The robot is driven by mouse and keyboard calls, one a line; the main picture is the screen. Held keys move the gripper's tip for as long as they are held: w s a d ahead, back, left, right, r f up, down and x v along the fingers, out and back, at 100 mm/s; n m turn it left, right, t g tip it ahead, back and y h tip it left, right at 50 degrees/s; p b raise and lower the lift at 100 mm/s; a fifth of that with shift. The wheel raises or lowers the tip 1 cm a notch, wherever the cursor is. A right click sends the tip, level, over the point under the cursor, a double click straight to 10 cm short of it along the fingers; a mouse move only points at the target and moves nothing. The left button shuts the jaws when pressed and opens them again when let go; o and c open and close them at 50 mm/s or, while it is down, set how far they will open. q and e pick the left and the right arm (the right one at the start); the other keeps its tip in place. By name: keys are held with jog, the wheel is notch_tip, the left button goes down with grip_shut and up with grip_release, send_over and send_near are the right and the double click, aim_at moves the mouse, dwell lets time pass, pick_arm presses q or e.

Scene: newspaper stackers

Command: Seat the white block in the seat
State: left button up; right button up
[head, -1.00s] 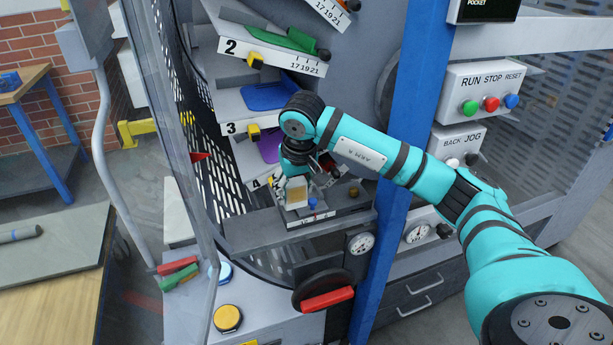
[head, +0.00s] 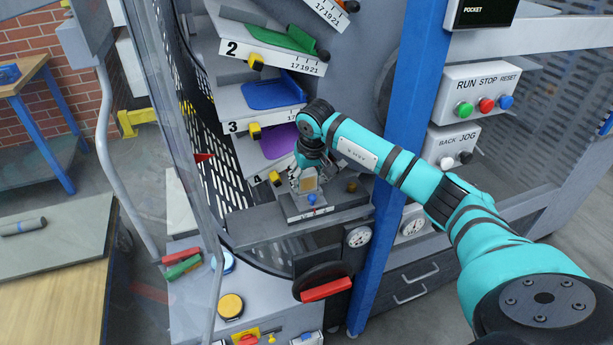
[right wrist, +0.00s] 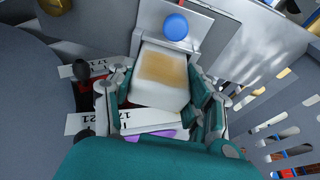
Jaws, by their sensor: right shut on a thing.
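The white block (right wrist: 163,75), with a tan patch on its face, is between the fingers of my right gripper (right wrist: 157,96), which is shut on it. In the head view the block (head: 308,183) sits below my right gripper (head: 306,179), at the small grey seat (head: 303,209) with a blue knob (head: 311,199). In the right wrist view the block's far end is close to the grey plate (right wrist: 194,30) behind the blue knob (right wrist: 175,27). I cannot tell whether the block touches the seat's floor. My left gripper is not in view.
A grey ledge (head: 255,226) runs under the seat, with a dial gauge (head: 358,237) and a red-handled wheel (head: 325,283) below. Numbered shelves (head: 262,100) rise behind. A blue post (head: 408,130) stands right, and a clear panel (head: 180,150) left.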

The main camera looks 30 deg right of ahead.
jog(key=shift+f, duration=0.15)
jog(key=o, duration=1.3)
jog(key=shift+r, duration=0.3)
jog(key=shift+b+v, duration=1.2)
jog(key=shift+v, duration=4.75)
jog(key=shift+f, duration=0.15)
